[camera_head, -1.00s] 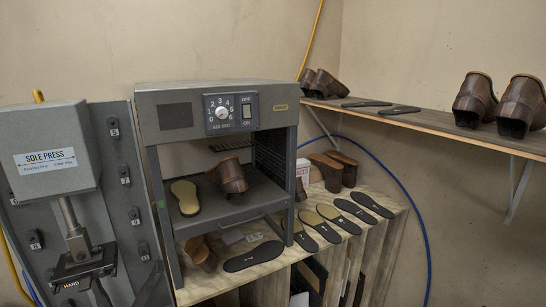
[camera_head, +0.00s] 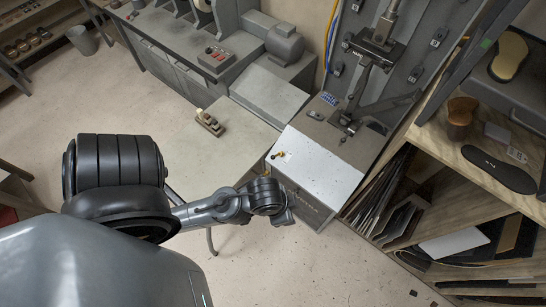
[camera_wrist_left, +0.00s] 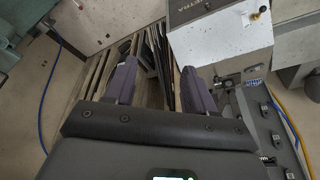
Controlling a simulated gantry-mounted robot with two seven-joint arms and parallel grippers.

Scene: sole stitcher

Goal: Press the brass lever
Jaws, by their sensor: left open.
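A small brass-coloured lever (camera_head: 278,155) sticks out of the pale top of a grey box-shaped machine base (camera_head: 317,165) in the head view. In the left wrist view, what looks like the same lever (camera_wrist_left: 262,10) shows near the top right, beside a dark round spot on the box. My left gripper (camera_wrist_left: 159,66) is open with nothing between its fingers. In the left wrist view its fingers point over a rack of upright sheets, left of the box. In the head view my left arm ends just below the box, apart from the lever. My right gripper is not in view.
The press column (camera_head: 373,50) stands behind the box. A grey bench (camera_head: 225,140) with a small object on it adjoins on the left. Upright sheets (camera_head: 385,205) fill a rack on the right, below a shelf with soles (camera_head: 497,168).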

